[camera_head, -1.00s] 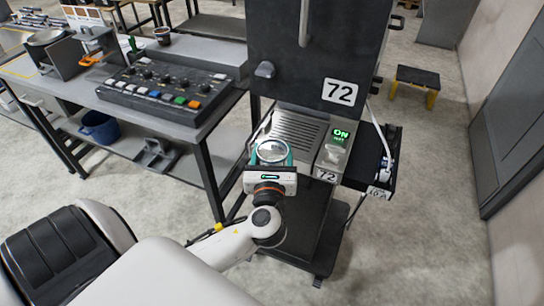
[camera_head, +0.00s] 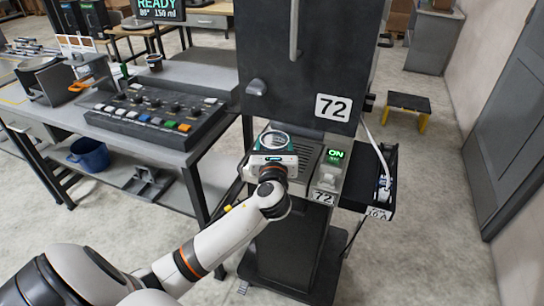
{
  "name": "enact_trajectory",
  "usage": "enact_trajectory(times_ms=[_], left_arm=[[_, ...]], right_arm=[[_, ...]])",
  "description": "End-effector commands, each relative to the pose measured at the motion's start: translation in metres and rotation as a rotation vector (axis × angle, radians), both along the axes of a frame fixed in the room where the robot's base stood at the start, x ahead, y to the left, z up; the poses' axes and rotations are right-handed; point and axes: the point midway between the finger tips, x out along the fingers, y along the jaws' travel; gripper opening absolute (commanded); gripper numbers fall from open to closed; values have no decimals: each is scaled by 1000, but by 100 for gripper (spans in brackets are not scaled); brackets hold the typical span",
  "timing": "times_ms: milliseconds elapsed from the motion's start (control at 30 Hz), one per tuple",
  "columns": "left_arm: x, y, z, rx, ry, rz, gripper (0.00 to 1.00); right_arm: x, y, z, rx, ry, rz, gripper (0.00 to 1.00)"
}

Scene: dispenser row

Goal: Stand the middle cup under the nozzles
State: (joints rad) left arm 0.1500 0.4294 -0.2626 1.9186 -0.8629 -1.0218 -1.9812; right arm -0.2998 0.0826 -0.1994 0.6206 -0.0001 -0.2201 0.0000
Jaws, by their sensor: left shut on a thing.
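My left gripper (camera_head: 271,158) reaches forward to the machine marked 72. It is shut on a cup (camera_head: 271,142) whose pale round rim shows just beyond the gripper body. The cup looks upright, over the left part of the slatted drip tray (camera_head: 308,150); I cannot tell whether it touches the tray. The nozzles are hidden behind the dark front of the machine (camera_head: 297,80). My right gripper is not in view.
A green-lit ON panel (camera_head: 335,154) sits right of the tray. A dark side shelf (camera_head: 378,190) juts out further right. A stool (camera_head: 408,107) stands at the back right.

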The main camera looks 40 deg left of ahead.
Motion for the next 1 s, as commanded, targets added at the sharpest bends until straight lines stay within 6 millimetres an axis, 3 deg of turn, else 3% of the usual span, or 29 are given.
enact_trajectory(times_ms=[400, 633, 1000], left_arm=[[44, 21, -5, 1, -2, 1, 42], [43, 21, -20, 1, 1, 1, 42], [43, 20, -23, 0, 0, 0, 42]], right_arm=[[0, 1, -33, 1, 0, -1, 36], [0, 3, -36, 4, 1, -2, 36], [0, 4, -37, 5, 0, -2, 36]])
